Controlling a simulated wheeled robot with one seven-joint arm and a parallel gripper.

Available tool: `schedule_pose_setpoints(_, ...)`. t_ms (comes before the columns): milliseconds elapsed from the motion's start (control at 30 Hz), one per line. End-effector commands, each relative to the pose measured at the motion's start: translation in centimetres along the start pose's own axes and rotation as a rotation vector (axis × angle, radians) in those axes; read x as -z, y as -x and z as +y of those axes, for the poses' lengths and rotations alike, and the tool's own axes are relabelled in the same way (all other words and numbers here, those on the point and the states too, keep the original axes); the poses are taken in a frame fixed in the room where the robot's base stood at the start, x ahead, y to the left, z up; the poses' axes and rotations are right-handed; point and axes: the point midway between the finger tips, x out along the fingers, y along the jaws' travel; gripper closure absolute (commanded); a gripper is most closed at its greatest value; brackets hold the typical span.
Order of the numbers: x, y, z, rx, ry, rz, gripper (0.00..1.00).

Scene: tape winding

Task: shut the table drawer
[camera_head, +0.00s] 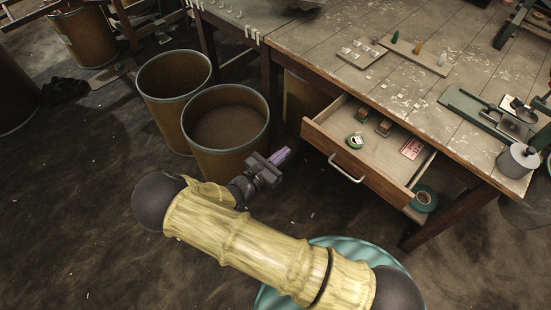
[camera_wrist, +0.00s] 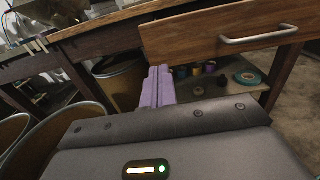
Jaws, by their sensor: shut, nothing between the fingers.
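The table drawer (camera_head: 345,168) is pulled out from the front of the wooden table (camera_head: 455,105). Its metal handle (camera_head: 347,170) is on the front panel. Inside lie a green and white roll (camera_head: 354,140), small brown items (camera_head: 384,127) and a pink printed card (camera_head: 412,148). My gripper (camera_head: 284,155) has purple fingers, is shut and empty, and is just left of the drawer's left end. In the wrist view the fingers (camera_wrist: 157,87) point toward the table, left of and below the drawer front (camera_wrist: 200,35); the handle (camera_wrist: 260,35) is to the right. I cannot tell whether they touch the drawer.
Two brown bins (camera_head: 228,125) (camera_head: 172,90) stand left of my gripper, the nearer one close to it. A teal tape roll (camera_head: 424,198) lies below the drawer's right end, on a lower shelf (camera_wrist: 225,75). Open floor (camera_head: 90,220) is at the left.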

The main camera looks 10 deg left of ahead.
Motion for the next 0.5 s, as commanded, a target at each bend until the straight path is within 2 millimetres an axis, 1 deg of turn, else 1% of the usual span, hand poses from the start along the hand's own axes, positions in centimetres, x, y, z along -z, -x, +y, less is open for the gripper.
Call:
schedule_pose_setpoints(33, 0.0, -1.0, -0.1, 0.004, 0.0, -0.001, 1.0)
schedule_pose_setpoints(300, 0.0, -5.8, -0.1, 0.004, 0.0, -0.001, 1.0)
schedule_pose_setpoints(400, 0.0, -7.3, -0.1, 0.003, 0.0, 0.0, 1.0)
schedule_pose_setpoints(500, 0.0, -8.3, -0.1, 0.002, -0.001, 0.001, 1.0)
